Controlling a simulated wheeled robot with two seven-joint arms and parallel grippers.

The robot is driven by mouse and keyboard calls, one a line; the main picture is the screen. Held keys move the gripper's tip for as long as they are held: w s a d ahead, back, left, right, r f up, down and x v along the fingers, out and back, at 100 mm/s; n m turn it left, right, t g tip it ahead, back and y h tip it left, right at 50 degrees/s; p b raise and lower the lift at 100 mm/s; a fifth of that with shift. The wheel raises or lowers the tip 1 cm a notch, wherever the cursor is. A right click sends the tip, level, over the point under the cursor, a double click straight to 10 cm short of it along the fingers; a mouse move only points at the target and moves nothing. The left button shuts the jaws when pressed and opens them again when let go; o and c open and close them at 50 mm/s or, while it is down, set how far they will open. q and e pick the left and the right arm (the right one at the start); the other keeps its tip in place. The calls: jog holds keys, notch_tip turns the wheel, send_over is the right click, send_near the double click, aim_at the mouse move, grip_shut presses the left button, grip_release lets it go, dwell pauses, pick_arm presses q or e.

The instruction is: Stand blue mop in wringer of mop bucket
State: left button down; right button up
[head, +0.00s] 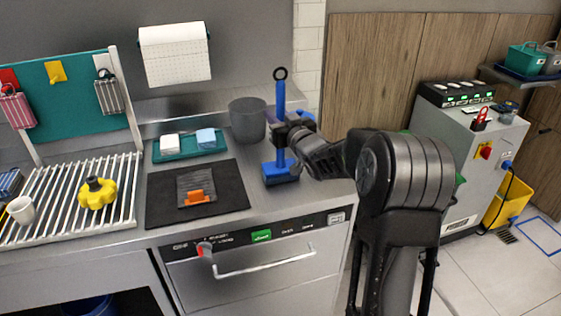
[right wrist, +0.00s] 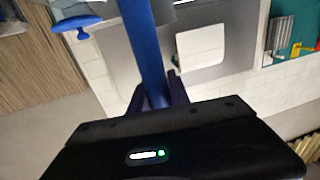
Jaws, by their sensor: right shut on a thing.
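The blue mop (head: 281,100), with a straight blue handle, a black ring on top and a blue block-shaped head, is upright at the right end of the steel counter. Its head is at counter level; I cannot tell whether it touches. My right gripper (head: 283,133) is shut around the handle's middle. The blue handle (right wrist: 143,45) also runs between my fingers (right wrist: 158,92) in the right wrist view. A yellow bucket (head: 493,208), apparently the mop bucket, stands on the floor at far right, partly hidden by a grey machine. No wringer can be made out. My left gripper is out of view.
A grey bin (head: 247,122) stands just left of the mop. A black mat (head: 160,205) and teal tray (head: 160,154) lie further left, beside a slatted rack (head: 120,185). The grey machine (head: 470,150) stands between counter and bucket.

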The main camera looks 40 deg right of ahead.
grip_shut()
jog(key=shift+r, duration=0.15)
dwell(0.9)
notch_tip(320, 180, up, 10)
dwell(0.4)
dwell(0.6)
